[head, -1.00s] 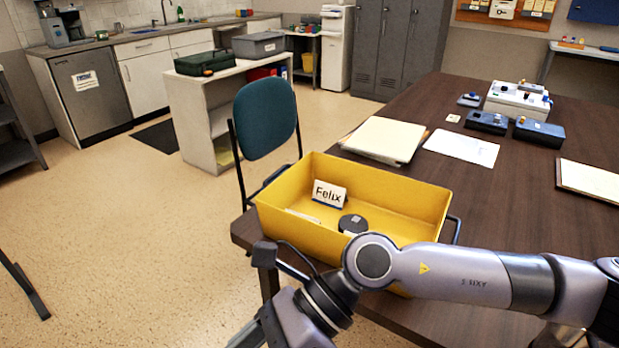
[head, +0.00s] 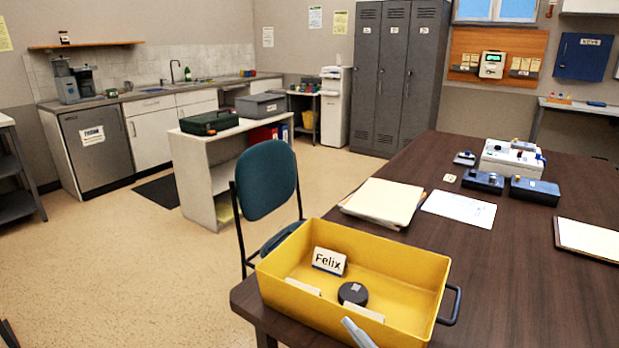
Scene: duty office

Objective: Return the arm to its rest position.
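Neither gripper shows clearly in the head view. Only a small grey-lilac sliver of what looks like my arm (head: 358,332) shows at the bottom edge, in front of the yellow bin's near wall. The yellow bin (head: 400,262) sits at the near left corner of the dark table (head: 520,290). Inside it are an upright white card reading "Felix" (head: 329,261), a round black object (head: 353,293) and pale cards lying low. No gripper is seen holding anything.
Folders (head: 384,201), a white sheet (head: 459,208), dark boxes (head: 535,191) and a white device (head: 512,158) lie on the table. A blue chair (head: 266,180) stands behind the bin. Open floor lies to the left; the table's right front is clear.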

